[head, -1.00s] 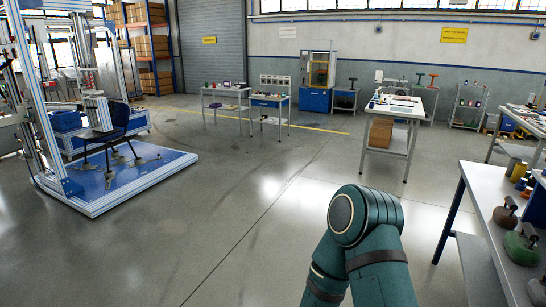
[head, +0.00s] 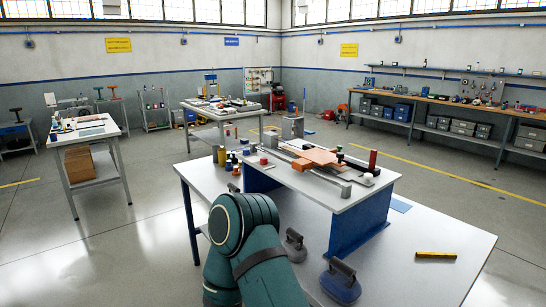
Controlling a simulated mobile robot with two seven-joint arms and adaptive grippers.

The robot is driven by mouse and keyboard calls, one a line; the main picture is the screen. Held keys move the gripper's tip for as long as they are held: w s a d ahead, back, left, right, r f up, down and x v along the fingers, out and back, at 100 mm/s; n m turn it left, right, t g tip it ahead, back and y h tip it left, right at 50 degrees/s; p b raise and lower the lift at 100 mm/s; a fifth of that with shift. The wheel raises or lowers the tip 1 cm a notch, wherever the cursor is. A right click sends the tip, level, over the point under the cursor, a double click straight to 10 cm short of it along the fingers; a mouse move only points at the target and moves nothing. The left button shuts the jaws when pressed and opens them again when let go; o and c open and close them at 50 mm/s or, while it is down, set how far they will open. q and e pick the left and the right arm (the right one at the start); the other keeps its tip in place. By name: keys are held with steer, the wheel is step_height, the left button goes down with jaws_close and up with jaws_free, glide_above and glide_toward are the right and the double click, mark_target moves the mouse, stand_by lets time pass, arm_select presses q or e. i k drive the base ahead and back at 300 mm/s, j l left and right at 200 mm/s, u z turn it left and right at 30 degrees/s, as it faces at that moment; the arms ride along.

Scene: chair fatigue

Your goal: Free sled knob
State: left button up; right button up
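An orange, roughly cross-shaped piece (head: 316,157) sits across grey rails (head: 318,169) on a raised white bench top (head: 282,177). It looks like the sled, but I cannot be sure. A small upright dark part with a red top (head: 372,160) stands at the right end of the rails, and a small dark piece (head: 340,154) is at the orange piece's right. I cannot tell which part is the knob. My teal arm (head: 245,240) rises from the bottom, its elbow in front of the bench. Neither of my grippers is in view.
The lower white table (head: 440,227) carries a blue-based weight with a handle (head: 341,283), a grey one (head: 294,246) and a yellow bar (head: 436,255). Small coloured pots (head: 229,160) stand at its far left. Open floor (head: 120,245) lies to the left.

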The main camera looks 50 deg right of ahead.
mark_target(264, 160)
steer(key=i+l+z, duration=0.2)
steer(key=i, duration=1.25)
steer(key=i+j+z, duration=0.2)
steer(key=i, duration=1.3)
steer(key=i+z, duration=0.1)
steer(key=z, duration=0.35)
steer(key=i+j+z, duration=0.1)
steer(key=z, duration=0.3)
steer(key=i+j+z, duration=0.1)
steer(key=z, duration=1.95)
